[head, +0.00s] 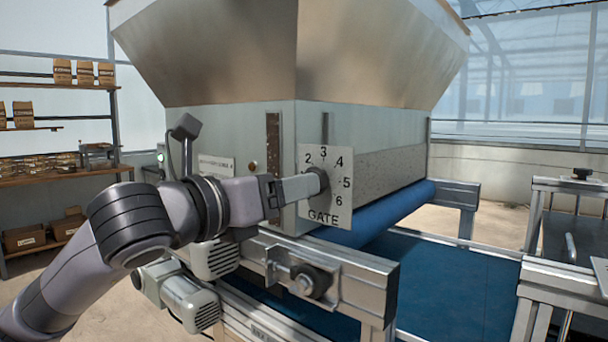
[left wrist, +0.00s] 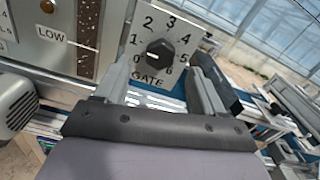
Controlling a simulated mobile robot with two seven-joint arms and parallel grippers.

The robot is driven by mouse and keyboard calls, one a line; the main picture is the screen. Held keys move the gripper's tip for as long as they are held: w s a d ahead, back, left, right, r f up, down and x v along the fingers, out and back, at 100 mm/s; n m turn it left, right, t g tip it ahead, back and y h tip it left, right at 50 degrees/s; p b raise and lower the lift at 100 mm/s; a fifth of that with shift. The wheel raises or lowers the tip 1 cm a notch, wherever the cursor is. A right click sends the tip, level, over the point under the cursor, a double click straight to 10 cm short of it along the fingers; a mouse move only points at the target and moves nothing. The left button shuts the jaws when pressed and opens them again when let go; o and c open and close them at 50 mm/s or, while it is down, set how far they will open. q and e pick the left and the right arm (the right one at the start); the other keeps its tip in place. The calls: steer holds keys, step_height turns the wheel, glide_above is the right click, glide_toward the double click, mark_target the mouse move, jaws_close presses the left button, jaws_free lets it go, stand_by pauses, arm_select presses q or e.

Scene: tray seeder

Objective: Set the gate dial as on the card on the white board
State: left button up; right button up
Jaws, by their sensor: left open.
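The gate dial is a dark round knob (left wrist: 160,52) on a white plate (head: 338,209) marked GATE with numbers around it. The plate is on the front of the grey seeder housing. My left gripper (head: 318,183) is at the dial and hides part of the plate in the head view. In the left wrist view the left gripper (left wrist: 165,66) is open, with one finger on each side of the knob. I cannot tell whether the fingers touch it, nor clearly which number the knob points to. The white board and its card are not in view. My right gripper is not in view.
A metal hopper (head: 300,50) sits above the housing. A blue belt (head: 450,285) runs below, right of the dial, beside a metal frame rail (head: 330,268). A LOW label (left wrist: 51,33) and a slotted strip are left of the dial. Shelves (head: 60,128) stand far left.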

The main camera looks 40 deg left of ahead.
arm_select(q)
steer(key=shift+w+d+p, duration=0.15)
steer(key=shift+w+p, duration=0.15)
steer(key=shift+w, duration=0.9)
steer(key=shift+w+d+p, duration=0.1)
steer(key=shift+w+p, duration=0.15)
steer(key=shift+w, duration=0.9)
steer(key=c, duration=1.1)
